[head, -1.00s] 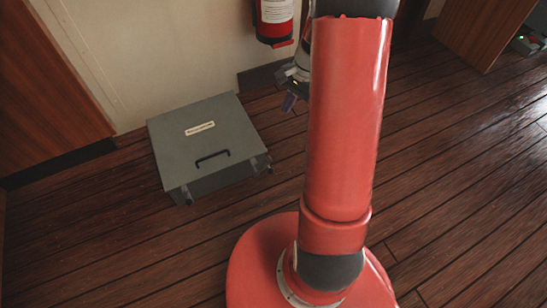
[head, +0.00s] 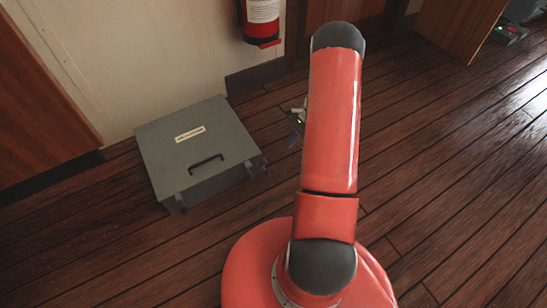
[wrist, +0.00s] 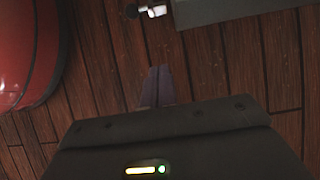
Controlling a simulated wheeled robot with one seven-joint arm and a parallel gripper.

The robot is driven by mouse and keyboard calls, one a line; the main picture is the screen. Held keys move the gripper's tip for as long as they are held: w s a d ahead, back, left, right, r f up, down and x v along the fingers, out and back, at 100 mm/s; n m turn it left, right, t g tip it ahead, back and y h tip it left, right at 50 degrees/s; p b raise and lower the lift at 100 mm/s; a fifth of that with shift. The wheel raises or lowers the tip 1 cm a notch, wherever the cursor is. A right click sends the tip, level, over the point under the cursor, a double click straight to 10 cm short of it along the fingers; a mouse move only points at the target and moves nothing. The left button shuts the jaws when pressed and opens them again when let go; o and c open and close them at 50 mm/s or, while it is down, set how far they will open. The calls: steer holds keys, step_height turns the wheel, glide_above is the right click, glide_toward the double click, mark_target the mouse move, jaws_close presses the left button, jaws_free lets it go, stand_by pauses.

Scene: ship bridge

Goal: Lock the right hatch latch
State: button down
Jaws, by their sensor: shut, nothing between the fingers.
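The hatch is a grey box-like unit (head: 150,150) with a flat lid, a label and a dark handle (head: 206,164), on the floor against the wall. Its lid looks closed. The right latch (head: 264,161) is a small piece at the right end of the front face; the left latch (head: 177,205) is at the other end. My gripper (head: 292,141) is right of the hatch, apart from it and partly hidden by my arm. In the wrist view its fingers (wrist: 158,72) are together and empty. A latch (wrist: 150,11) shows ahead of them beside the hatch (wrist: 230,10). Its lock position is unclear.
A red fire extinguisher (head: 261,22) hangs on the wall behind. A wooden cabinet (head: 35,110) stands at the left and an open wooden door (head: 455,28) at the far right. The plank floor (head: 440,180) in front and to the right is clear.

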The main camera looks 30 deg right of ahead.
steer(key=b+x, duration=0.2)
steer(key=x, duration=0.8)
steer(key=a+r, duration=0.2)
steer(key=r, duration=0.1)
steer(key=shift+a+r, duration=0.1)
steer(key=shift+a, duration=0.15)
steer(key=shift+a+r+h+p, duration=0.2)
steer(key=shift+r+h+p, duration=0.15)
steer(key=shift+p, duration=0.2)
